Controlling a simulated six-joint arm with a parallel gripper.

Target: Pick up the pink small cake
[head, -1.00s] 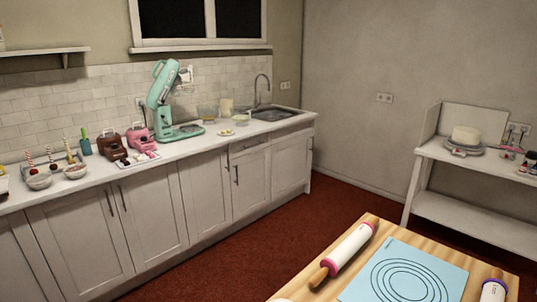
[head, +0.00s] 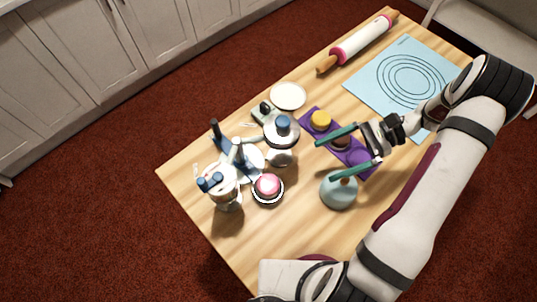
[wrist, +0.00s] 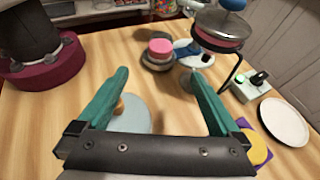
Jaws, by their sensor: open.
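The pink small cake (head: 267,186) sits on a small round stand with a dark rim, left of my gripper on the wooden table. In the wrist view the pink cake (wrist: 160,47) is ahead, beyond the fingertips. My gripper (head: 326,159), with green fingers, is open and empty above the table. It is apart from the cake, over the area between a light blue round object and a purple tray. The wrist view shows the open fingers (wrist: 159,74) spread wide with nothing held between them.
The light blue round object (head: 338,192) lies under my gripper. The purple tray (head: 309,113) holds yellow, brown and purple cakes. A metal stand with a blue knob (head: 282,125), a dark blue device (head: 224,140) and a white plate (head: 288,96) stand nearby. A blue mat (head: 372,92) and rolling pin (head: 361,40) lie farther back.

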